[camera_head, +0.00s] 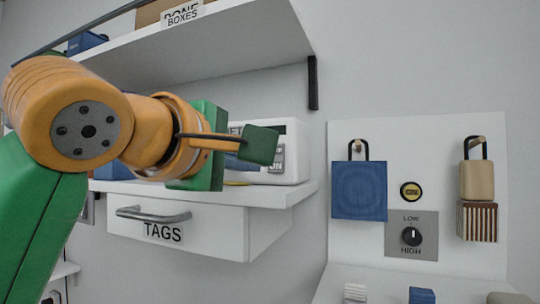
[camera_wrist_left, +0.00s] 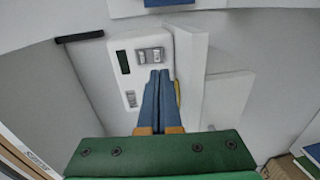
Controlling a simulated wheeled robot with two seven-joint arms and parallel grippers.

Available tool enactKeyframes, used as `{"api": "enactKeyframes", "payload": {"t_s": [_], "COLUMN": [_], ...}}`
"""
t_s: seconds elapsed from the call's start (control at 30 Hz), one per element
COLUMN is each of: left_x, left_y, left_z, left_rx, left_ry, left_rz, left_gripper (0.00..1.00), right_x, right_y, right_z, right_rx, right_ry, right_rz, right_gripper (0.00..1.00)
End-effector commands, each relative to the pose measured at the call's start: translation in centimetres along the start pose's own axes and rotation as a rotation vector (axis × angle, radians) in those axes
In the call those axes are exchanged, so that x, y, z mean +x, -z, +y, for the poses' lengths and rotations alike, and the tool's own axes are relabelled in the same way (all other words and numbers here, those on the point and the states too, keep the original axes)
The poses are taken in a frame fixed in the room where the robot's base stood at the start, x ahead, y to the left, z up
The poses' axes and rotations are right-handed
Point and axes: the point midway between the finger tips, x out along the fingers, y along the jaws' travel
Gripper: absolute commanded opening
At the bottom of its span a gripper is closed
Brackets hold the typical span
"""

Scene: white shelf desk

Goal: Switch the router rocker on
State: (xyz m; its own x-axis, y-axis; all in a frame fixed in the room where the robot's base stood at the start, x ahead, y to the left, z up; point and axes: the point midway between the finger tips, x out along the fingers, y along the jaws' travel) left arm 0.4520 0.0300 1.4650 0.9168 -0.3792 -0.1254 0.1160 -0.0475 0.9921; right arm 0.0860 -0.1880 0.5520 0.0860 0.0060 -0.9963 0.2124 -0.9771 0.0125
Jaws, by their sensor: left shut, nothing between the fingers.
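The router is a white box (camera_head: 296,131) on the shelf desk, with part of a "NET" label and a grey OFF/ON plate (camera_head: 277,158) showing in the head view. My arm hides much of its front there. In the left wrist view the router (camera_wrist_left: 117,43) shows a dark panel and two small grey fittings (camera_wrist_left: 150,56). I cannot tell the rocker or its position clearly. My left gripper (camera_wrist_left: 160,72) is shut and empty, its blue fingertips close to the upper grey fitting. I cannot tell whether they touch. My right gripper is not in view.
A TAGS drawer (camera_head: 180,232) with a grey handle is below the shelf. An upper shelf (camera_head: 215,45) hangs above with a boxes bin.

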Motion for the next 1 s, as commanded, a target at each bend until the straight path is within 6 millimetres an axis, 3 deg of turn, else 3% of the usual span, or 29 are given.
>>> {"api": "enactKeyframes", "payload": {"t_s": [0.03, 0.2, 0.4, 0.8, 0.93, 1.0], "left_x": [1.0, 4.5, 7.1, 7.7, 8.4, 8.3], "left_y": [0.0, 0.0, 0.0, 0.0, -0.2, -0.1], "left_z": [0.6, 0.6, 0.3, -0.1, -1.2, -0.2], "left_rx": [0.001, 0.000, 0.000, 0.000, -0.003, 0.001], "left_ry": [0.004, 0.005, 0.003, 0.001, -0.053, -0.068], "left_rz": [0.000, 0.000, 0.000, -0.001, -0.008, -0.004], "left_gripper": [0.00, 0.00, 0.00, 0.00, 0.00, 0.00], "right_x": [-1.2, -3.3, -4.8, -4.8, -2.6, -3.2], "right_y": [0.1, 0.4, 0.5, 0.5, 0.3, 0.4], "right_z": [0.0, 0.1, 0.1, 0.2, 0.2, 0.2], "right_rx": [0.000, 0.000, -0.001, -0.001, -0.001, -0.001], "right_ry": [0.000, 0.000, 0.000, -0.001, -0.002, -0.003], "right_rz": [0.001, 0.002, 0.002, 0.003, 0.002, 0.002], "right_gripper": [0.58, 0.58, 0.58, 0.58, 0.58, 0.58]}}
